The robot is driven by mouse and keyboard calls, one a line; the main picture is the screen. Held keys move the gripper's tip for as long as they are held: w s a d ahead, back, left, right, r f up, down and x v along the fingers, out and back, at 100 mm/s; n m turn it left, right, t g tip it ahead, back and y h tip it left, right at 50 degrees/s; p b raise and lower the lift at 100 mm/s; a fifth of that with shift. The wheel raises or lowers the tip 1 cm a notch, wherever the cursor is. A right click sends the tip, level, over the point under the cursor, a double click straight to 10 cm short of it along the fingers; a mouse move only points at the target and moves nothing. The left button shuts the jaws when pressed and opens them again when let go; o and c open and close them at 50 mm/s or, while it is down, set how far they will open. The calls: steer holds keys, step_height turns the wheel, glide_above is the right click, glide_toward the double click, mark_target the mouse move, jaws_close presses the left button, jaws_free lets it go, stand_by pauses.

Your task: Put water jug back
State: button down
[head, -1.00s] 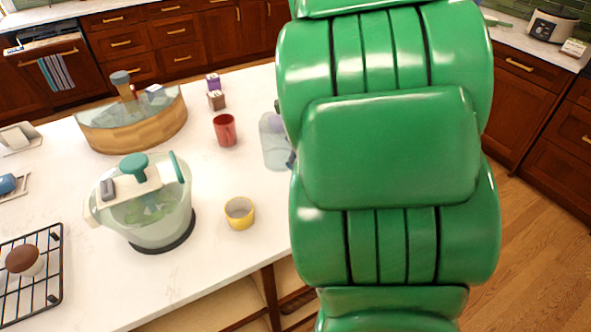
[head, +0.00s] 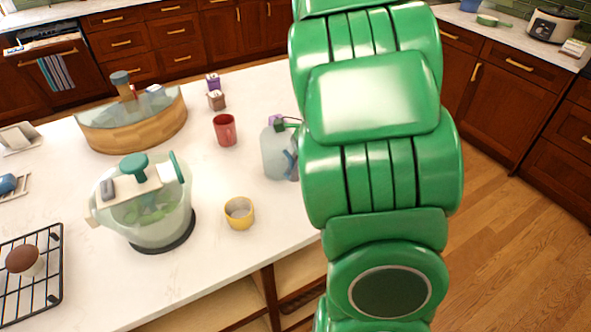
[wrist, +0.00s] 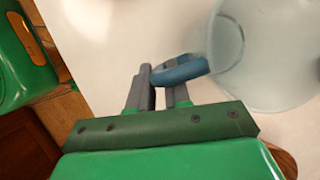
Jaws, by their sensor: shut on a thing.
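The water jug (head: 275,154) is a translucent grey-blue container with a blue handle and a purple and dark top. It is at the right side of the white counter in the head view, partly behind my green arm. In the wrist view the jug (wrist: 262,50) is at the upper right. Its blue handle (wrist: 183,71) lies between the grey fingers of my gripper (wrist: 165,90), which is shut on it. Whether the jug's base touches the counter is hard to tell. My gripper is hidden in the head view.
On the white counter (head: 200,255), a red mug (head: 225,130) and a yellow cup (head: 239,213) stand left of the jug. A lidded clear pot (head: 145,210), a wooden container (head: 135,130) and a black wire rack (head: 40,290) are farther left. Small boxes (head: 215,99) stand behind the mug.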

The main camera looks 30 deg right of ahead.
steer(key=shift+f, duration=0.2)
steer(key=c, duration=1.1)
jaws_free()
steer(key=shift+r, duration=0.1)
steer(key=v, duration=1.2)
steer(key=shift+s, duration=0.1)
